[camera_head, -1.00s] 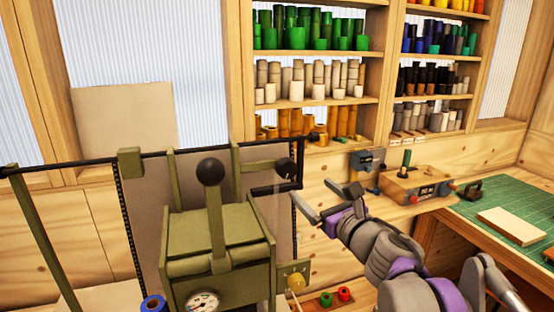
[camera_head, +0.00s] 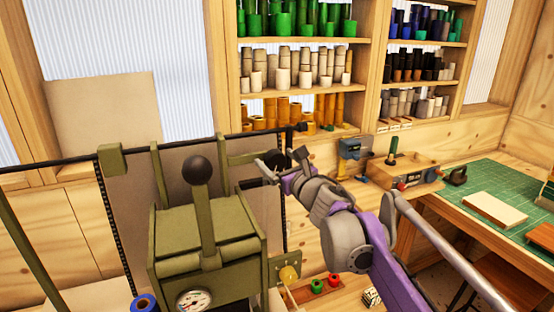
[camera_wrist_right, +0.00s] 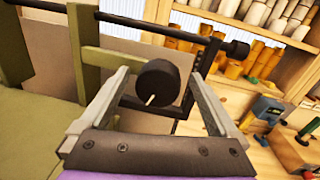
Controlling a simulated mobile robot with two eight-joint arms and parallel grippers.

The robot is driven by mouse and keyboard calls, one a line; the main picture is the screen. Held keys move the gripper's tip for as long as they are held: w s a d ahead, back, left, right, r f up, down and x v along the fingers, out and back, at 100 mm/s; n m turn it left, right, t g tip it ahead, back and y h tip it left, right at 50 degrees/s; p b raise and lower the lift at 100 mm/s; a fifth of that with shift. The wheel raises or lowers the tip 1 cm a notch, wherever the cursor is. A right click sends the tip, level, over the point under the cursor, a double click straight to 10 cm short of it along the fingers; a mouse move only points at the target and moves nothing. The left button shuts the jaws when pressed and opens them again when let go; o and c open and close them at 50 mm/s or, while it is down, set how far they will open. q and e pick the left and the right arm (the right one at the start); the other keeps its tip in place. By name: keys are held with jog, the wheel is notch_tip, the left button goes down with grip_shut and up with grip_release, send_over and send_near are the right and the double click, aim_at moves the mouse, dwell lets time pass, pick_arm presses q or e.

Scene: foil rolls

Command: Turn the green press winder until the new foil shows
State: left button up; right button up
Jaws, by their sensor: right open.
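The green press (camera_head: 205,235) stands at the left of the head view, with a black-knobbed lever (camera_head: 199,170) upright on it. Its winder has a long black rod across the top and a dark crank at the right end. In the right wrist view the crank's round black grip (camera_wrist_right: 158,84) faces me end-on and lies between my open fingers, with a gap seen on each side. My right gripper (camera_head: 280,163) is at the crank in the head view and hides much of it. Its open fingers also show in the wrist view. My left gripper is out of view.
Shelves (camera_head: 300,92) of coloured rolls stand behind. A wooden box tool (camera_head: 405,176) and a blue-black device (camera_head: 354,157) sit on the bench to the right. A green cutting mat (camera_head: 485,185) lies farther right. A yellow knob (camera_head: 289,274) juts from the press below my arm.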

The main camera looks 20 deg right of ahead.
jog(key=shift+w, duration=0.15)
jog(key=c, duration=1.4)
jog(key=shift+o, duration=0.2)
jog(key=shift+m, duration=0.3)
jog(key=m, duration=0.4)
jog(key=shift+p, duration=0.3)
jog(key=m, duration=0.5)
jog(key=shift+f+t, duration=0.1)
jog(key=shift+t, duration=0.3)
jog(key=m+h, duration=0.1)
jog(key=m, duration=0.5)
jog(key=shift+d+f, duration=0.1)
jog(key=m, duration=0.5)
jog(key=shift+h, duration=0.4)
jog(key=shift+m, duration=0.3)
